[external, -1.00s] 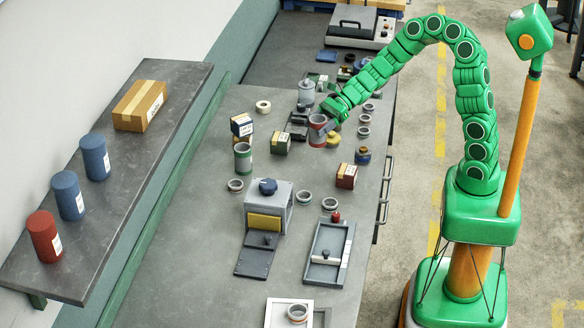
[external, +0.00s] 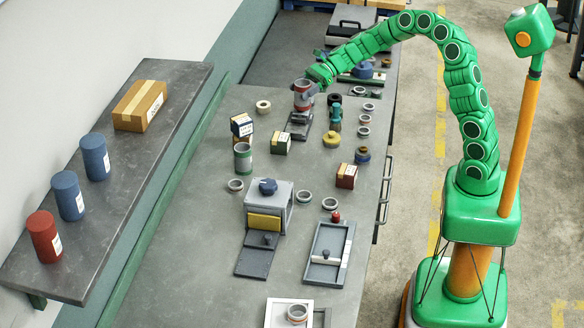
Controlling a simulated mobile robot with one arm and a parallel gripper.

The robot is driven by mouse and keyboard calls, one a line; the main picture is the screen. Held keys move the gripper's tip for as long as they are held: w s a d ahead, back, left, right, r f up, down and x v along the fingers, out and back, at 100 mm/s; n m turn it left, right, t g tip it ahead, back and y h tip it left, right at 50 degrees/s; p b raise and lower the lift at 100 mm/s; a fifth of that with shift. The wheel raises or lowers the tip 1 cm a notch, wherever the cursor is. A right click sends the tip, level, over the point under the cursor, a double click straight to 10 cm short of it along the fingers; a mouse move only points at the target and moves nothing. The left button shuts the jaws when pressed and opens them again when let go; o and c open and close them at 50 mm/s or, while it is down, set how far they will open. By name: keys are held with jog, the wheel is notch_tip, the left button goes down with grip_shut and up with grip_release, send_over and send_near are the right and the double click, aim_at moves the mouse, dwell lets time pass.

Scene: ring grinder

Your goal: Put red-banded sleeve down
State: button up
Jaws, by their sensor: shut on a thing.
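The red-banded sleeve (external: 302,94) is a grey upright cylinder with a reddish band, seen in the external view near the far middle of the bench. My gripper (external: 312,88) is shut on it, reaching from the right and behind. The sleeve is at or just above a dark grey fixture (external: 298,124); I cannot tell whether it touches anything below. The far side of the sleeve and part of the jaws are hidden.
A green-banded sleeve (external: 243,158) stands to the front left. Small boxes (external: 281,142), a teal part (external: 336,116) and several loose rings (external: 364,131) lie nearby. A grey box device (external: 268,203) stands nearer the camera. Bare bench lies at the left.

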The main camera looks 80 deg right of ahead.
jog(key=shift+w+d, duration=0.3)
jog(key=shift+d, duration=0.15)
jog(key=shift+w+d+f, duration=0.45)
jog(key=shift+w+f, duration=1.7)
jog(key=shift+w, duration=0.1)
jog(key=shift+w+d+f, duration=0.4)
jog(key=shift+w+f, duration=1.75)
jog(key=shift+w, duration=0.1)
jog(key=shift+w+d+f, duration=0.45)
jog(key=shift+w+f, duration=1.7)
jog(key=shift+w, duration=0.1)
jog(key=shift+f, duration=0.1)
jog(key=o, duration=1.1)
jog(key=shift+c, duration=0.2)
jog(key=shift+s+d+r, duration=0.1)
jog(key=shift+r, duration=0.1)
jog(key=v, duration=1.1)
jog(key=shift+s+d+r, duration=0.2)
jog(key=shift+s+d, duration=0.05)
